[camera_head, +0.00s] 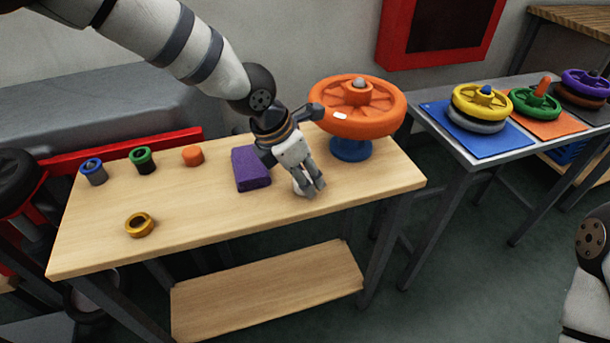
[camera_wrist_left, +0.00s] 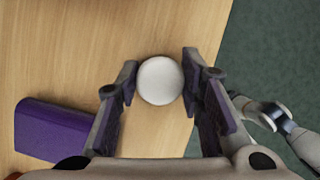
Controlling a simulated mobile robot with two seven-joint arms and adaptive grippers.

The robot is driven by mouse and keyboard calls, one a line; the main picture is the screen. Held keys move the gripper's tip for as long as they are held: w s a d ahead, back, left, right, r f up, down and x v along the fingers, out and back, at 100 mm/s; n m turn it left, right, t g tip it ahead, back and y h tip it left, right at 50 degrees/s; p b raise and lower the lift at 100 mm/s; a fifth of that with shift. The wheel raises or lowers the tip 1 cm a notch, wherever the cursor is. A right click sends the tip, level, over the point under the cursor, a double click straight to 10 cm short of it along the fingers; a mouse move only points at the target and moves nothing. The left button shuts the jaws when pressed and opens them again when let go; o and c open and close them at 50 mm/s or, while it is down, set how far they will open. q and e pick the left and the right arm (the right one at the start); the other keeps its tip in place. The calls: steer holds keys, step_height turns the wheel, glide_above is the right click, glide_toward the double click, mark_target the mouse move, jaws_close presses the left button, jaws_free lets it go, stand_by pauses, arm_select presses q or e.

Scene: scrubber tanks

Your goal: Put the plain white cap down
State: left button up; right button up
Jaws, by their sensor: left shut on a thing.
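The plain white cap (camera_wrist_left: 160,80) is a smooth round shape between the fingers of my left gripper (camera_wrist_left: 157,82) in the left wrist view. In the head view the cap (camera_head: 297,188) is mostly hidden behind the fingers. My left gripper (camera_head: 312,190) points down and is shut on the cap, low over the right part of the wooden table (camera_head: 210,227). I cannot tell whether the cap touches the tabletop. My right gripper is out of view.
A purple block (camera_head: 251,168) lies left of the gripper. An orange handwheel (camera_head: 358,105) on a blue stand (camera_head: 350,149) is behind right. Blue (camera_head: 93,171), green (camera_head: 143,159), orange (camera_head: 193,155) and gold (camera_head: 139,224) pieces stand left. Bare wood lies around the gripper.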

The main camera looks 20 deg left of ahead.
arm_select(q)
steer(key=shift+f, duration=0.2)
steer(key=o, duration=1.3)
steer(key=shift+r, duration=0.2)
steer(key=p+v, duration=0.2)
steer(key=v, duration=1)
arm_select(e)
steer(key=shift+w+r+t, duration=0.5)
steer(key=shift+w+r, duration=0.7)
arm_select(q)
steer(key=shift+a+f, duration=0.1)
steer(key=shift+f, duration=0.1)
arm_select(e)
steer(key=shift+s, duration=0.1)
